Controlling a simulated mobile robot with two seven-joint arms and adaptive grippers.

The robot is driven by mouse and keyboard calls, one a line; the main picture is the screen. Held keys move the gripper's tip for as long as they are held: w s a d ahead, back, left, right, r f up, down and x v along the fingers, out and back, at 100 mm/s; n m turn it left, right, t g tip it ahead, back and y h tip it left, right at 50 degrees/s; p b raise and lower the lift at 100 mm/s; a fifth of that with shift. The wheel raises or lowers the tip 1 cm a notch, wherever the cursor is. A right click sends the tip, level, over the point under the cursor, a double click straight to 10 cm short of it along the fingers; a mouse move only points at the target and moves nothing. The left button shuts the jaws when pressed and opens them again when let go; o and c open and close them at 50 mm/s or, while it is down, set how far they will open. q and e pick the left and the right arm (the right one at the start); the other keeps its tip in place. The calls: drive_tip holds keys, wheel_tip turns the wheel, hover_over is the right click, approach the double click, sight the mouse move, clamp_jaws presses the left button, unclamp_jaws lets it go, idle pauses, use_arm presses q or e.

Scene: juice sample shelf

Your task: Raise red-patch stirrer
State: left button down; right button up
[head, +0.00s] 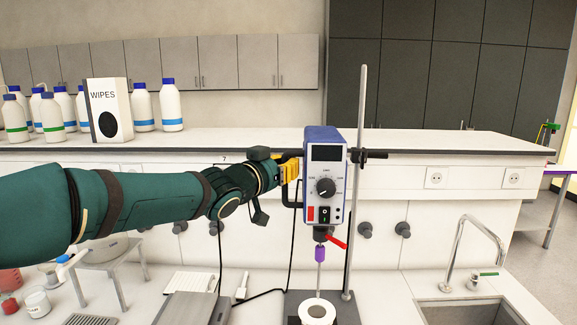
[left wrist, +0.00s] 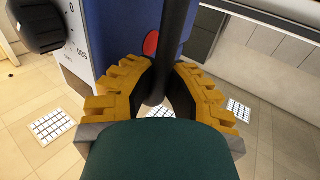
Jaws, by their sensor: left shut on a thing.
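The stirrer (head: 323,172) is a blue and white motor unit with a dial and dark display, upright on a metal rod (head: 359,110). A shaft with a purple coupling (head: 319,254) hangs below it, over a white round vessel (head: 317,311). In the left wrist view, its blue side (left wrist: 105,22) carries a red patch (left wrist: 151,43). My left gripper (head: 290,170) is at the stirrer's left side. Its yellow fingers, also in the left wrist view (left wrist: 163,72), are shut on the black handle (left wrist: 170,48). My right gripper is out of view.
A black clamp (head: 370,154) joins the stirrer to the rod, and a red lever (head: 336,242) sits below the motor. A sink (head: 470,314) with a tap is at right. White bottles and a wipes box (head: 110,108) stand on the back counter (head: 235,143).

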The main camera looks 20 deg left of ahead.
use_arm(q)
drive_tip(key=shift+r, duration=0.45)
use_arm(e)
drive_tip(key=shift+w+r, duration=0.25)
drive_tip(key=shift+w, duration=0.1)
use_arm(q)
drive_tip(key=c, duration=1.3)
unclamp_jaws()
drive_tip(key=shift+a+r, duration=0.1)
drive_tip(key=shift+o, duration=0.2)
drive_tip(key=shift+s, duration=0.1)
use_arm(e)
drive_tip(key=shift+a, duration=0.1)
use_arm(q)
drive_tip(key=shift+s, duration=0.1)
drive_tip(key=v, duration=1.2)
drive_tip(key=shift+f, duration=0.2)
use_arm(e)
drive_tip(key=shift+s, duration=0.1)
